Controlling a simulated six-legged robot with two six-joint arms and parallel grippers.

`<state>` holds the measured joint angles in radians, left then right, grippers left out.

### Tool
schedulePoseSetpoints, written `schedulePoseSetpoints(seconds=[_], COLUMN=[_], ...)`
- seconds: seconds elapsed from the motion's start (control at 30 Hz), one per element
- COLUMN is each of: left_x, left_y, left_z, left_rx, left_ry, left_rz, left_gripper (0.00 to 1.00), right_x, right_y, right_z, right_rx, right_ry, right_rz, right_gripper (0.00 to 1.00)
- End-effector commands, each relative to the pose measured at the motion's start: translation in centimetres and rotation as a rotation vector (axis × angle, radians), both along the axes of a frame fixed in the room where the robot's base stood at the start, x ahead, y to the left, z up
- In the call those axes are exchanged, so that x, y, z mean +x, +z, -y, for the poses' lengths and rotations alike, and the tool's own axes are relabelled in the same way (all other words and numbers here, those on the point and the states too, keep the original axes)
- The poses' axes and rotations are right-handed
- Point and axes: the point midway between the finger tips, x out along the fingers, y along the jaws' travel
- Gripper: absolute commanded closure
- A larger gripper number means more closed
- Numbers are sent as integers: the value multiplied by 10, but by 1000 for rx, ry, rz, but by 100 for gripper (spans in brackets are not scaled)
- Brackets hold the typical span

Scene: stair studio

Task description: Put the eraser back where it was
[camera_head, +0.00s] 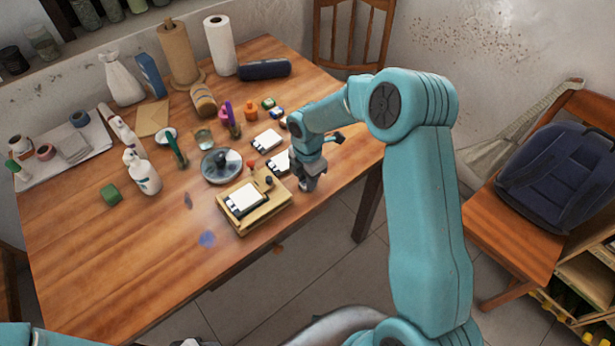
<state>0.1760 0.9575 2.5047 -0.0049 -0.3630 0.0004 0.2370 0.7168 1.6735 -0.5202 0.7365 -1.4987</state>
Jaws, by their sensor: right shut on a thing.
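My right gripper (308,184) points down over the front right part of the wooden table, just right of a small wooden tray. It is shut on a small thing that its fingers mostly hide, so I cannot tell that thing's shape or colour. I cannot make out the eraser for certain. A small blue-and-white block (277,112) lies near the middle back of the table and could be one. The wooden tray (233,226) bears a white card (244,199). My left gripper is out of view.
White cards (267,140) lie behind the gripper, one partly hidden by it. Paper rolls (220,46) stand at the back. The table's front left is mostly clear, with blue stains (207,238).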

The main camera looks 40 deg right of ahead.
Motion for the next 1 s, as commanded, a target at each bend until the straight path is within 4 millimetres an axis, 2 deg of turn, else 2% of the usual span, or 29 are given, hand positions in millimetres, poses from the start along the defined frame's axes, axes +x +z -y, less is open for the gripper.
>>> schedulePoseSetpoints(seconds=[0.27, 0.3, 0.37, 0.63, 0.77, 0.87, 1.0], left_x=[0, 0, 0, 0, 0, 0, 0], left_y=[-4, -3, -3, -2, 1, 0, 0], left_z=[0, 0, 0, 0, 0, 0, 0], left_rx=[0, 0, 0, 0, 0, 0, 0], left_ry=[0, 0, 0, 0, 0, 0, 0], left_rz=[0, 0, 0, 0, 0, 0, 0], left_gripper=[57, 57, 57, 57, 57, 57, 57], right_x=[0, 0, 0, 0, 1, 2, 1], right_y=[-4, -3, -2, -2, 7, 26, 60], right_z=[0, 0, 0, 0, 0, 1, 0], right_rx=[0, -1, -1, -1, -2, -2, -2], right_ry=[0, 0, 0, 0, 0, 1, 0], right_rz=[1, 1, 1, 1, 4, 7, 7], right_gripper=[100, 69, 50, 50, 50, 50, 50])
